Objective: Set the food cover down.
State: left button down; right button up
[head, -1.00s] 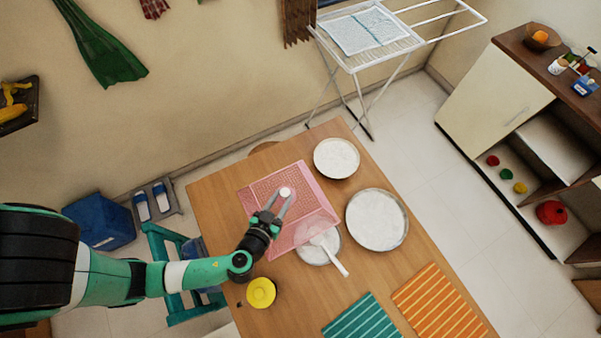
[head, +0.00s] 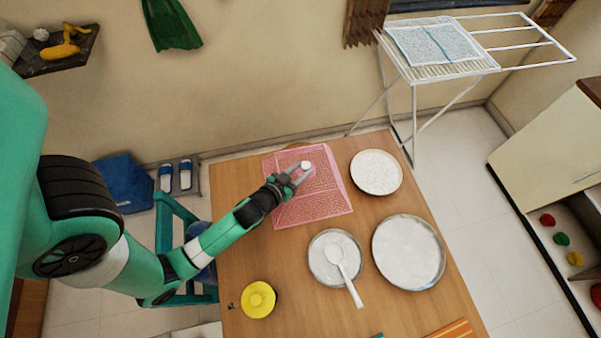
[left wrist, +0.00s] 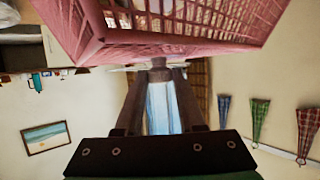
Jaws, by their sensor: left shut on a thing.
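The food cover is a pink mesh pyramid (head: 312,203) with a white knob (head: 306,165). In the head view it is over the far left part of the wooden table (head: 237,230). My left gripper (head: 296,172) is shut on the knob at its top. I cannot tell whether the cover's rim touches the table. In the left wrist view the cover (left wrist: 165,42) fills the top, close to the fingers (left wrist: 157,95). My right gripper is not in view.
A yellow lidded pot (head: 258,299) is at the near left. A drying rack (head: 440,70) stands behind the table.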

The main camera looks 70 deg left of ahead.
aim_at(300, 173)
pick_arm(q)
jog(key=shift+w+a+f, duration=0.15)
jog(key=shift+a+f, duration=0.35)
jog(key=shift+f, duration=0.15)
jog(key=f, duration=0.1)
jog(key=f+b, duration=0.1)
jog(key=f, duration=0.1)
jog(key=shift+a+f+b, duration=0.3)
jog(key=shift+f+b, duration=0.05)
jog(key=shift+f, duration=0.05)
jog(key=c, duration=0.5)
grip_release()
jog(key=b+v, duration=0.1)
jog(key=v, duration=1)
jog(key=shift+d, duration=0.2)
jog(key=shift+s+d+r, duration=0.1)
jog(key=shift+s+r, duration=0.15)
jog(key=shift+s, duration=0.15)
